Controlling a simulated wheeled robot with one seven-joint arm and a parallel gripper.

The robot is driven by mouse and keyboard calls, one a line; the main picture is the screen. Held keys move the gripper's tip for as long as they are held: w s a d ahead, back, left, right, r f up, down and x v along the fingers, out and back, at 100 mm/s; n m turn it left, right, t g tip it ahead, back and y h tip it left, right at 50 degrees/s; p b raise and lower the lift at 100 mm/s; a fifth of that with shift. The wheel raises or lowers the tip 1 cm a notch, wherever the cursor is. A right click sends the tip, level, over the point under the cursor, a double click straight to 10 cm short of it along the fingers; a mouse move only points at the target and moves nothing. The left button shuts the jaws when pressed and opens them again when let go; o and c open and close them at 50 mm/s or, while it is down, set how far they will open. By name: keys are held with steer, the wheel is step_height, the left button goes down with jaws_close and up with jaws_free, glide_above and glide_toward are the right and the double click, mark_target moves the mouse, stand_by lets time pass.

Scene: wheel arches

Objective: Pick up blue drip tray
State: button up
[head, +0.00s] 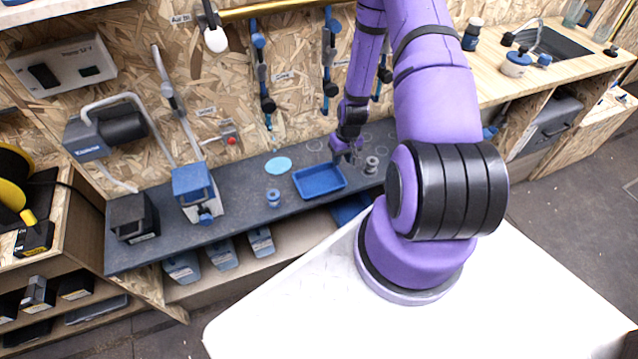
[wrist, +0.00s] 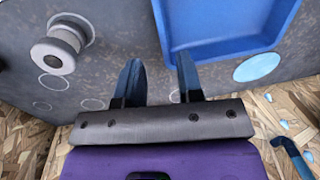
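The blue drip tray (head: 319,182) is a shallow rectangular tray lying flat on the dark grey worktop. In the head view my gripper (head: 345,156) points down at the tray's back right corner. In the wrist view its two fingers (wrist: 160,75) are apart with nothing held between them. The tray (wrist: 228,48) fills the upper right there, and its nearest corner appears between the fingertips, with the right finger overlapping the tray wall. I cannot tell whether a finger touches the tray or how high the fingertips are.
A metal spool-like part (head: 371,165) stands right of the tray, also seen in the wrist view (wrist: 60,45). A light blue disc (head: 278,164) lies behind left, and a small blue-and-white part (head: 273,197) stands left. A blue-topped machine (head: 196,192) stands further left. Tools hang on the wall behind.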

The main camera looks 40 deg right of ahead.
mark_target(337, 169)
steer(key=shift+w+a+f, duration=0.1)
steer(key=shift+a+f, duration=0.1)
steer(key=shift+f, duration=0.7)
steer(key=shift+w+a+f, duration=0.15)
steer(key=shift+a+f, duration=0.05)
steer(key=shift+f, duration=0.75)
steer(key=shift+w+a+f, duration=0.1)
steer(key=shift+a+f, duration=0.1)
steer(key=shift+f, duration=0.7)
jaws_close()
